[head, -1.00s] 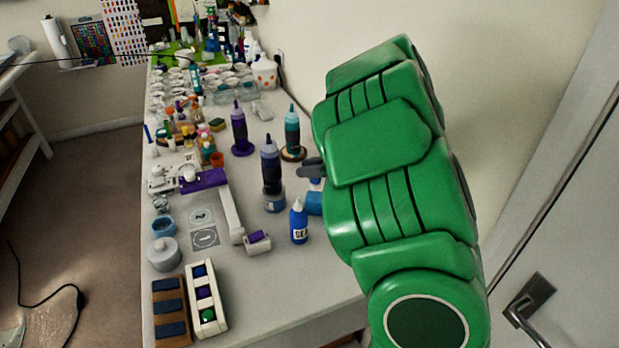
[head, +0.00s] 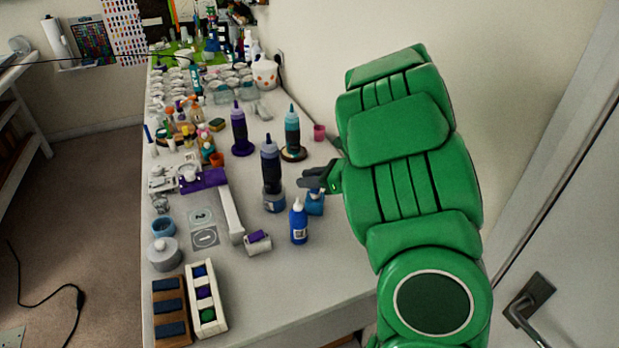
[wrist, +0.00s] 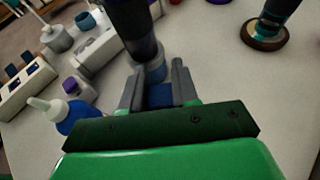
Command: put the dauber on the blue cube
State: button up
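The blue cube (head: 314,204) sits on the table just right of a blue bottle with a white nozzle (head: 299,224). My gripper (head: 312,179) is above and slightly behind the cube in the head view. In the wrist view my gripper (wrist: 157,85) has its two grey fingers apart, with a blue surface (wrist: 158,96) showing in the gap. The fingers look empty. I cannot tell for certain which thing is the dauber; a small white piece with a purple top (head: 258,243) lies left of the blue bottle.
Purple (head: 239,130) and teal (head: 292,130) bottles stand behind. A white three-slot holder (head: 206,305) is at front left. The front right table is clear.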

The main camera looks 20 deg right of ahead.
jog(key=o, duration=0.4)
jog(key=shift+r, duration=0.1)
jog(key=shift+s+d+r, duration=0.2)
jog(key=shift+s+d, duration=0.1)
jog(key=shift+d, duration=0.1)
jog(key=shift+v, duration=0.95)
notch_tip(320, 180, up, 5)
jog(key=shift+s, duration=0.1)
jog(key=shift+r, duration=1.05)
